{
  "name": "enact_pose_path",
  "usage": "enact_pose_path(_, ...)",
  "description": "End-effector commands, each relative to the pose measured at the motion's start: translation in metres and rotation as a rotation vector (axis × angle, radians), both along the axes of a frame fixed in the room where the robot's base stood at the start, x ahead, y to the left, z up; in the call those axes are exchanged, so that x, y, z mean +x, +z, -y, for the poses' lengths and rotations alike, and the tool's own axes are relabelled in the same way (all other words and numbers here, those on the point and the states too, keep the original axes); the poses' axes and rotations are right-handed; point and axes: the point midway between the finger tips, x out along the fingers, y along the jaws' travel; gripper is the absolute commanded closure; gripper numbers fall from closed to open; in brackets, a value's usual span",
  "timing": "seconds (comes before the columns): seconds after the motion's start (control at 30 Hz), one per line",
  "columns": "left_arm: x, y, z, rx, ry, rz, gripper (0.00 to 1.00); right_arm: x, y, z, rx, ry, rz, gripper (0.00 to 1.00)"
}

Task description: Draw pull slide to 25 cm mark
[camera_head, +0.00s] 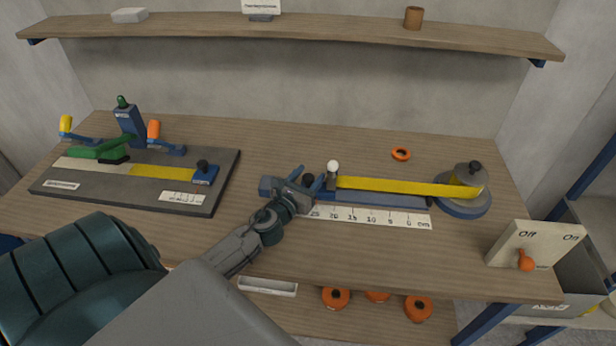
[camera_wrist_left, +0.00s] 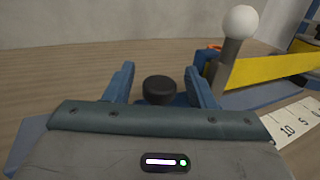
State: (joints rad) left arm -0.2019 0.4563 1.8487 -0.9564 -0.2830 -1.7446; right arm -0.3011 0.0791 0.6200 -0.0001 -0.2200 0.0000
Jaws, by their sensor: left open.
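The pull slide's black knob (camera_head: 308,179) stands at the left end of the blue rail (camera_head: 385,198). My left gripper (camera_head: 300,184) is open there; in the left wrist view its fingers (camera_wrist_left: 160,80) stand on either side of the black knob (camera_wrist_left: 160,90), with gaps visible. A post with a white ball (camera_head: 332,166) rises just right of the knob and also shows in the left wrist view (camera_wrist_left: 240,22). Yellow tape (camera_head: 400,186) runs from the post to the roll holder (camera_head: 468,190). The ruler (camera_head: 370,217) lies in front; the knob is near its 25 end. My right gripper is not in view.
A grey laminating board (camera_head: 215,190) with handles and a yellow strip stands at the left. An orange ring (camera_head: 401,154) lies behind the rail. An Off/On switch panel (camera_head: 535,245) stands at the front right. A shelf (camera_head: 300,28) runs along the wall.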

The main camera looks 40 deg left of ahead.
Motion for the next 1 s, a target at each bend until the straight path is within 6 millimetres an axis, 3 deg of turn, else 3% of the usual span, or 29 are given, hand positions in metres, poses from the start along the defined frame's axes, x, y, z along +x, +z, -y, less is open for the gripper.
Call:
enact_pose_path(0.17,-0.017,-0.003,0.002,0.004,-0.002,-0.003,0.50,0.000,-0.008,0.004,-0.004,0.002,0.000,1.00)
enact_pose_path(0.6,-0.090,-0.004,0.014,0.002,-0.002,-0.003,0.50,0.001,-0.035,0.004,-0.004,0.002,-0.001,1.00)
enact_pose_path(1.0,-0.106,0.000,0.016,0.000,0.000,-0.001,0.50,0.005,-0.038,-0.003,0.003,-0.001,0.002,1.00)
